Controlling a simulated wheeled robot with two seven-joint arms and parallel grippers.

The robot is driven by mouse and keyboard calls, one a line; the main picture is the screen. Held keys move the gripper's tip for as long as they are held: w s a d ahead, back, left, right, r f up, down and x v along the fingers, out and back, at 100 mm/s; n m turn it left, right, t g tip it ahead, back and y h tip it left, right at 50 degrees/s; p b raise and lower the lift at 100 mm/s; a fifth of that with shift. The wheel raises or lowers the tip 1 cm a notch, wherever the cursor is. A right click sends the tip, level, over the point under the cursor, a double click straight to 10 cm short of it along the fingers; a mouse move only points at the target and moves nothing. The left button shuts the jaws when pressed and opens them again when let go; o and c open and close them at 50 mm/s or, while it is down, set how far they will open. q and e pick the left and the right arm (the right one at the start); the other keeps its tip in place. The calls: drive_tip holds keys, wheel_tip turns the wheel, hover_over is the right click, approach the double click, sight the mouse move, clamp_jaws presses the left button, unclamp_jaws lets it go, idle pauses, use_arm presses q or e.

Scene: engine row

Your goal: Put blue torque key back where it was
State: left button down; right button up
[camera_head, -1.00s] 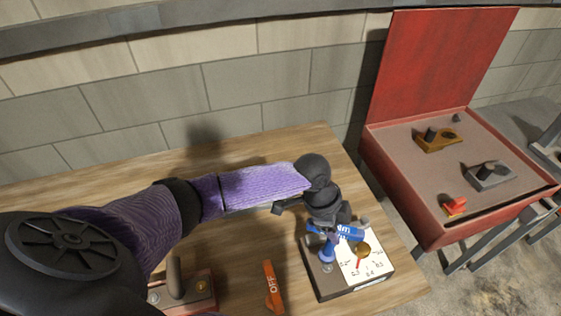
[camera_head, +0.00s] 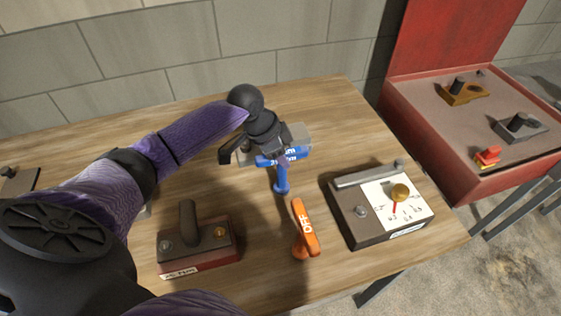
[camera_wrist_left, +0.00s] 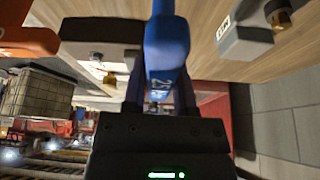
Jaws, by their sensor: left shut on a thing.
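The blue torque key (camera_head: 282,180) hangs from my left gripper (camera_head: 280,148), its shaft pointing down above the wooden table. My left gripper is shut on its blue head. In the left wrist view the blue key (camera_wrist_left: 167,45) stands between the two dark fingers (camera_wrist_left: 160,95). The gauge box (camera_head: 345,208), with a white dial face and a brass knob, sits on the table to the right of the key. The key is apart from it. My right gripper is not in view.
A red-brown block with a lever (camera_head: 198,250) sits at the front left. An open red case (camera_head: 440,150) with several fittings stands at the right.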

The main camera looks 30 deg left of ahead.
use_arm(q)
drive_tip(key=shift+f, duration=1.3)
drive_tip(key=shift+c, duration=2)
unclamp_jaws()
drive_tip(key=p+v, duration=0.2)
drive_tip(key=v, duration=1)
drive_tip(key=shift+w+d, duration=0.1)
